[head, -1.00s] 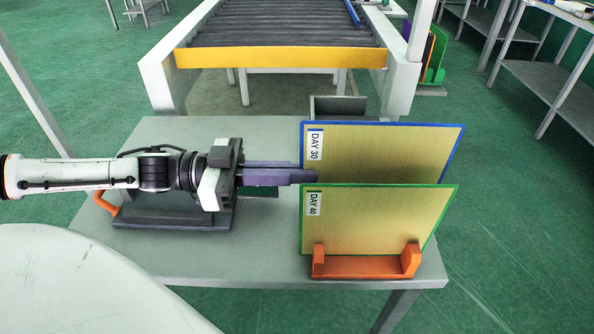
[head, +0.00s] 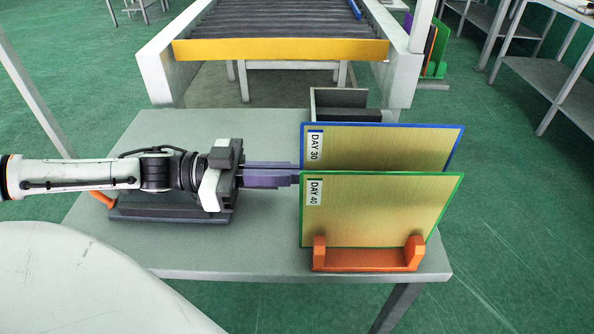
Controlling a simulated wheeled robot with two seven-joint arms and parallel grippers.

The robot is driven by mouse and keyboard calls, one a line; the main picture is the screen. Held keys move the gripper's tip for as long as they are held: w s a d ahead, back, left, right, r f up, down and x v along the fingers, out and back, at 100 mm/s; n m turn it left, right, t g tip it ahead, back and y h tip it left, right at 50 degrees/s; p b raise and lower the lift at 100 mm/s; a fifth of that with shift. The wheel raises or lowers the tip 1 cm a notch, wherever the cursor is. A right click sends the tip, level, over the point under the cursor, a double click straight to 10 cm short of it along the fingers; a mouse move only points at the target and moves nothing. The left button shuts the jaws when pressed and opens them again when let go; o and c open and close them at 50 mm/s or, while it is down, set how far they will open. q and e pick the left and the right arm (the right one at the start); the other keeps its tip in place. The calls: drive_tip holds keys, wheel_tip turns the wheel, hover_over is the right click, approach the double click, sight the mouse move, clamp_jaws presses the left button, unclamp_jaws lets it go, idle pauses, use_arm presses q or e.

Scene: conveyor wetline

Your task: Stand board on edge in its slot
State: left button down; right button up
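My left gripper (head: 297,175) reaches in from the left with its purple fingers at the left edge of the blue-edged board (head: 385,148), labelled DAY 30. It appears shut on that board, which stands upright; the fingertips are partly hidden by the green-edged board. The green-edged board (head: 380,215), labelled DAY 40, stands on edge in front, in the orange holder (head: 366,261) near the table's front edge. It hides the lower part of the blue-edged board, so I cannot tell what is under it. My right gripper is not in view.
The grey table (head: 240,255) is clear at front left. A dark flat block (head: 160,212) with an orange handle lies below my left gripper. A grey bin (head: 340,100) stands behind the boards. A roller conveyor with a yellow end bar (head: 280,50) is beyond the table.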

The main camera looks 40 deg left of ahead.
use_arm(q)
drive_tip(key=shift+f+b, duration=0.35)
drive_tip(key=shift+f, duration=0.2)
drive_tip(key=shift+f+b, duration=0.35)
drive_tip(key=shift+f, duration=0.2)
drive_tip(key=shift+f+b, duration=0.3)
drive_tip(key=shift+b, duration=0.1)
drive_tip(key=shift+r, duration=0.1)
wheel_tip(320, 180, up, 4)
drive_tip(key=p, duration=0.5)
drive_tip(key=shift+r, duration=0.2)
idle(0.4)
drive_tip(key=shift+p, duration=0.35)
